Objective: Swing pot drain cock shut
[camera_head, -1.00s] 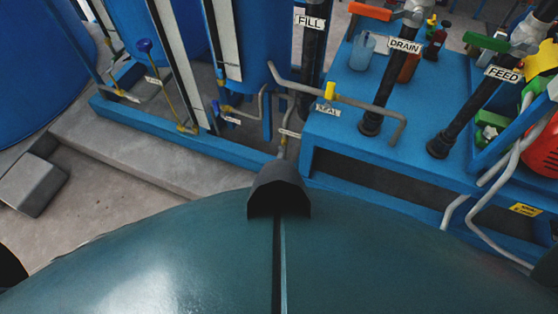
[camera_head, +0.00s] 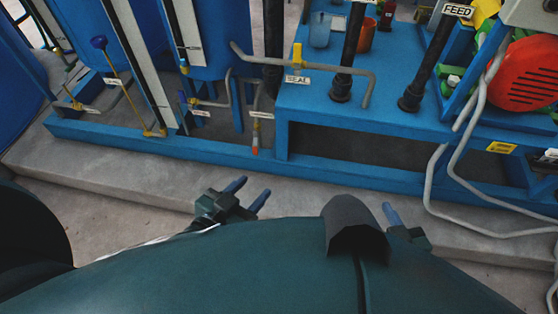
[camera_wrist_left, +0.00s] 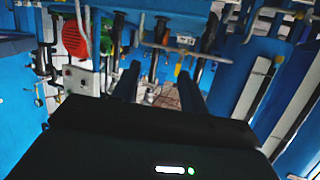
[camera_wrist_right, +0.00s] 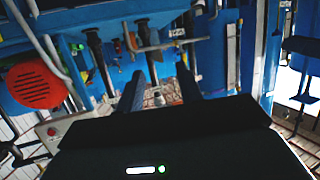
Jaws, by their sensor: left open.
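No readable label in the head view names the pot drain cock, so I cannot tell which cock it is. A short pipe with a small white tag (camera_head: 262,114) ends in an orange-red tip (camera_head: 255,151) low on the blue skid's front. A yellow-handled cock (camera_head: 297,57) sits above the SEAL tag (camera_head: 298,79). A blue-handled cock (camera_head: 184,102) is further left. My left gripper (camera_head: 254,187) is open and empty, well short of them. My right gripper (camera_head: 389,211) is partly hidden by my body; the right wrist view shows its fingers (camera_wrist_right: 159,69) apart and empty.
The blue skid frame (camera_head: 330,172) stands on a concrete plinth (camera_head: 120,178). Grey pipes and hoses (camera_head: 432,195) run down at the right, by a red round motor cover (camera_head: 522,75). Floor in front is clear.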

